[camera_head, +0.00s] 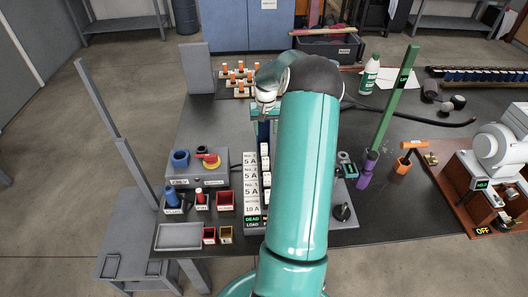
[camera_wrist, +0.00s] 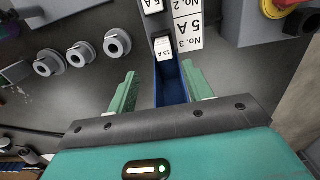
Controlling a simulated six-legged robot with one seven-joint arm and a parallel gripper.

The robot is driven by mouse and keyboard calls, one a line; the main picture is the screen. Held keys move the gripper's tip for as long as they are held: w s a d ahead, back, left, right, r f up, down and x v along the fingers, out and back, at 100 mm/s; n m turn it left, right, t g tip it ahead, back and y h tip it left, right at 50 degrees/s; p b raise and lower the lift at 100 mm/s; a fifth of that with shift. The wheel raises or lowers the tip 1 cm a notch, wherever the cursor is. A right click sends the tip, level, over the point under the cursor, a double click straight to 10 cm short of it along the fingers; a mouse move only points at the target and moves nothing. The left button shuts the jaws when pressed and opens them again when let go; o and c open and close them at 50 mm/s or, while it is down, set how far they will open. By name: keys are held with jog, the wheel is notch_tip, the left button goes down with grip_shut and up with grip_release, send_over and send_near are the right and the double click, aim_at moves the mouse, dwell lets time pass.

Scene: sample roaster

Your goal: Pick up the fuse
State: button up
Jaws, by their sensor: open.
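A small white fuse marked "15 A" (camera_wrist: 164,48) sits at the head of a blue slot (camera_wrist: 171,88) beside the "No. 3 5 A" label. Another white piece marked "5 A" (camera_wrist: 152,6) is cut off at the top of the wrist view. My gripper (camera_wrist: 160,90) is open, one green finger on each side of the blue slot, with nothing held. The 15 A fuse lies just beyond the fingertips, between their lines. In the head view my arm hides most of the fuse row; the label strip (camera_head: 250,175) shows beside it.
Orange-topped pegs (camera_head: 239,72) stand behind.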

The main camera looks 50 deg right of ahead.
aim_at(264, 145)
jog(key=f, duration=0.9)
jog(key=shift+w+a+f, duration=0.1)
jog(key=shift+w+f, duration=0.1)
jog(key=shift+w, duration=0.1)
jog(key=c, duration=1.1)
jog(key=shift+r, duration=0.1)
